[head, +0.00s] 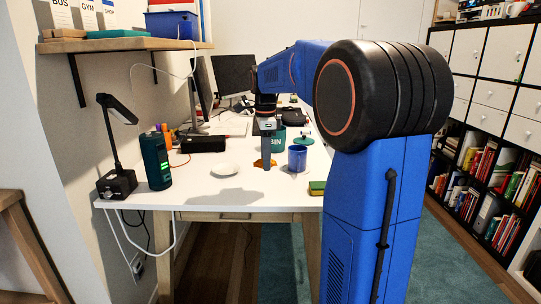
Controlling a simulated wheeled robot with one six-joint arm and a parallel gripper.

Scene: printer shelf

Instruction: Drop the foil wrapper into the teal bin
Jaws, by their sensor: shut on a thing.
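The foil wrapper (258,163) is a small orange-gold piece showing on both sides of my fingers, low over the white desk. My gripper (267,165) points down and is shut on it; the fingers hide its middle. I cannot tell whether the wrapper touches the desk. The teal bin (279,142), marked "BIN", stands just behind my gripper, and my gripper covers part of its left side. Its inside cannot be seen.
A blue mug (297,158) stands close to the right of my gripper. A teal round thing (304,140) lies behind it. A white saucer (225,169) is to the left, with a dark green bottle (155,160) and black lamp (117,150) farther left.

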